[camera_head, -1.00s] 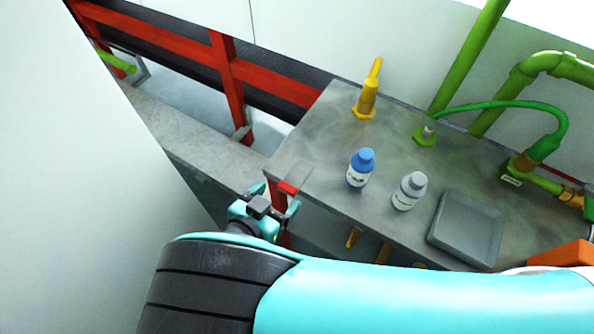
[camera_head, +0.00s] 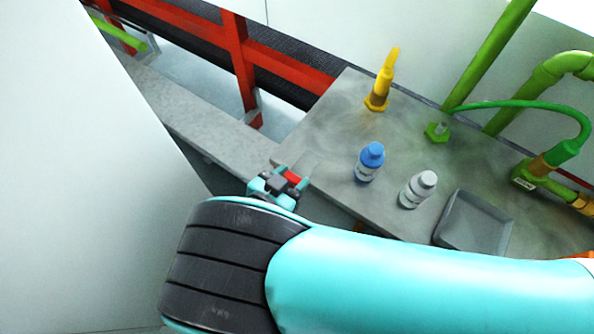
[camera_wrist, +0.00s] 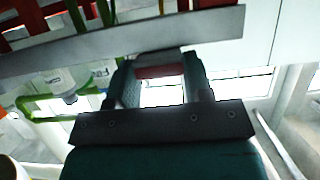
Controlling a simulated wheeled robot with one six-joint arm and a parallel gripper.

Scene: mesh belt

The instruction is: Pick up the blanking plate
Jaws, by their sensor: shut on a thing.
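My gripper (camera_head: 283,183) is at the left front corner of the grey worktop in the head view. It is shut on the blanking plate (camera_head: 292,177), of which a red part shows at the jaws and a thin grey part seems to extend beyond. The grey part blends with the worktop, so its outline is hard to tell. In the wrist view the plate's red strip (camera_wrist: 160,71) spans between the two fingers. I cannot tell whether the plate touches the worktop.
The worktop (camera_head: 325,140) carries a blue bottle (camera_head: 369,161), a grey-white bottle (camera_head: 418,189), a grey tray (camera_head: 473,222) and a yellow fitting (camera_head: 382,82). Green pipes (camera_head: 490,55) stand behind. A red frame (camera_head: 240,60) with a dark mesh belt is at the back left.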

